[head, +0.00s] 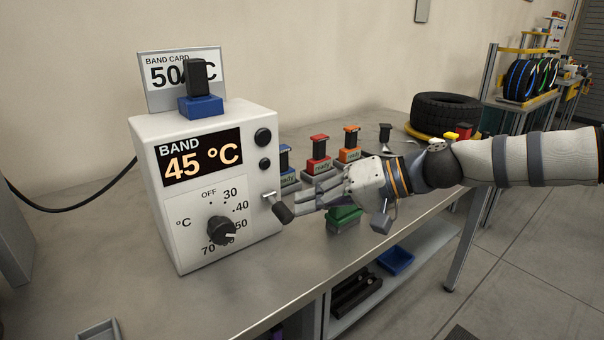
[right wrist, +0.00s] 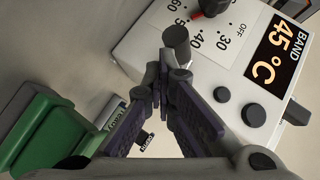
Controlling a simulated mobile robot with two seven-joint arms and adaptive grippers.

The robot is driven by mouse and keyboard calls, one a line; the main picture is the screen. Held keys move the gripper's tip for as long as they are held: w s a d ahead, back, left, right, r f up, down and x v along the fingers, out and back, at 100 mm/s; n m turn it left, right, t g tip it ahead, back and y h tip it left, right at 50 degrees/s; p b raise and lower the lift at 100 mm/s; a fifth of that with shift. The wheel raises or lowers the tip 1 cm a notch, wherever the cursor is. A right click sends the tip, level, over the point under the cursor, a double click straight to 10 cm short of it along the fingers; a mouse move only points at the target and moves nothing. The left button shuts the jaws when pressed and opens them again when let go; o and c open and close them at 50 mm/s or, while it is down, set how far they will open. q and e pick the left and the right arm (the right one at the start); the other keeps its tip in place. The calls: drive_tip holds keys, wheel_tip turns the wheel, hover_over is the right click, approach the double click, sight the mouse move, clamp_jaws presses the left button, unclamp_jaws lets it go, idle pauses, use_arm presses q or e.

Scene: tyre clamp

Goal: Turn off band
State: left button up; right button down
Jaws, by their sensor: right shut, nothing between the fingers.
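The white band control box (head: 157,215) stands on the bench, its display (head: 200,157) reading "BAND 45 °C". A short lever with a dark round grip (head: 283,213) sticks out of the box's right side; the grip also shows in the right wrist view (right wrist: 176,42). My right gripper (head: 298,203) is shut and empty, its fingertips (right wrist: 164,72) right by the lever grip; I cannot tell if they touch. My left gripper is out of view.
A card reading "50" (head: 156,98) stands behind a blue block with a black top (head: 202,107) on the box. Red (head: 319,147), orange (head: 351,138) and green (head: 345,214) "ready" blocks stand to the right. A tyre (head: 447,113) lies behind.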

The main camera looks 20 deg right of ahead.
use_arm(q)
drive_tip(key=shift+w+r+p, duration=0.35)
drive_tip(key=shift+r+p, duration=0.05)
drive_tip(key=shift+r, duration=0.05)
use_arm(e)
drive_tip(key=shift+r, duration=0.8)
